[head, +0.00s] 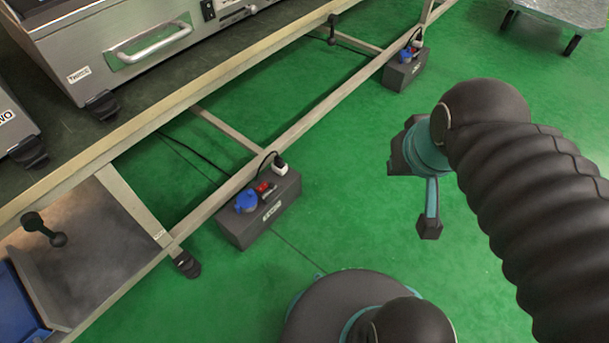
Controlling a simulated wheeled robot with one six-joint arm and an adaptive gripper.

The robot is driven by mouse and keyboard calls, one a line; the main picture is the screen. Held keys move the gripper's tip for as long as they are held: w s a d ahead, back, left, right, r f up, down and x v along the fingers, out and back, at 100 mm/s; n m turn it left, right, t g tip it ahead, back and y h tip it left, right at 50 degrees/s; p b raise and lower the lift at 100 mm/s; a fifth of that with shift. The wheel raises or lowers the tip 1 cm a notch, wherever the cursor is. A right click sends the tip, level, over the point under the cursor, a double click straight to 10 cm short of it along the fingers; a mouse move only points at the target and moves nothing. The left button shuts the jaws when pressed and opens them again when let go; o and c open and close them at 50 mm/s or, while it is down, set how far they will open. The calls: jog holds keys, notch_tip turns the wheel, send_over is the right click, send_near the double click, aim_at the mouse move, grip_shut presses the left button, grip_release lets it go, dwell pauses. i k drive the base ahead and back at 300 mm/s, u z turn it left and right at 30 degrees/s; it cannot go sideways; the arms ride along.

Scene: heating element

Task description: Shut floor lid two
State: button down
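Two dark floor socket boxes lie on the green floor: a nearer one (272,222) left of centre and a farther one (408,78) at the upper right. The nearer box bears a round blue lid (246,200), which looks raised at its left end. The farther box has a smaller blue lid (405,56); its angle is too small to tell. No mark shows which is lid two. My gripper (428,212) hangs at the right, over bare floor, apart from both boxes. One teal and dark finger points down; the rest is partly hidden by my wrist, and its opening is unclear.
A red switch (265,188) and white plug (280,167) with a black cable sit on the nearer box. The bench frame rail (215,198) runs close behind both boxes. A metal appliance (130,45) stands above. A wheeled platform (570,12) stands top right. Floor between boxes is clear.

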aim_at(246, 199)
jog(key=z, duration=0.6)
jog(key=k, duration=1.1)
jog(key=u, duration=1.05)
jog(key=i, duration=0.55)
jog(key=z, duration=0.05)
